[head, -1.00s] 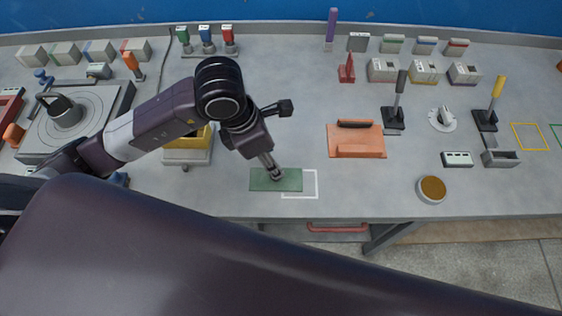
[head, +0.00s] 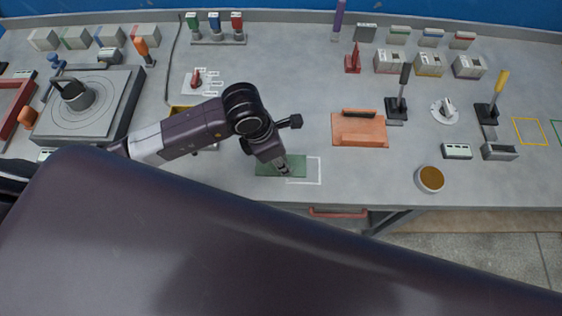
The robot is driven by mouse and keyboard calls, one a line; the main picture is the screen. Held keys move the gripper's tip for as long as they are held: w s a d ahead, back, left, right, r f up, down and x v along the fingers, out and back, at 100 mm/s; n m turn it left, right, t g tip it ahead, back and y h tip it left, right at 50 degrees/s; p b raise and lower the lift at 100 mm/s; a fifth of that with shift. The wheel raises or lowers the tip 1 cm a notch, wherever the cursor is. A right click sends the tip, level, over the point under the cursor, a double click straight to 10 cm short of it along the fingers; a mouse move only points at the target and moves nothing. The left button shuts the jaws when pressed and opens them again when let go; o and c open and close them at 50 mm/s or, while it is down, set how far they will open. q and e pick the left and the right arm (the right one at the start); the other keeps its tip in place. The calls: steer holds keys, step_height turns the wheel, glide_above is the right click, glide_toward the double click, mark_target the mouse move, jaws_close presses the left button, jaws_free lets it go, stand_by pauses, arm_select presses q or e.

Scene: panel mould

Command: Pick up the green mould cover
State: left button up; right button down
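The green mould cover (head: 267,165) is a flat green rectangle near the front edge of the grey bench. Its right part overlaps a white outlined square (head: 320,171) on the bench top. My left gripper (head: 283,168) points down onto the cover's right half, its fingertips at the cover's upper face. The fingers are small and partly hidden by the wrist, so I cannot tell whether they are open or closed on it. The cover looks flat, at or very near bench height. My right gripper is not in view.
An orange plate with a handle (head: 360,130) lies to the right of the cover. A cup of brown material (head: 430,179) stands further right. A round turntable (head: 85,105) is at left. Blocks and levers line the back. My dark arm link fills the foreground.

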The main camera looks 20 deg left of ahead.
arm_select(q)
jaws_close()
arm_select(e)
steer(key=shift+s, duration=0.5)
arm_select(q)
steer(key=shift+r, duration=0.15)
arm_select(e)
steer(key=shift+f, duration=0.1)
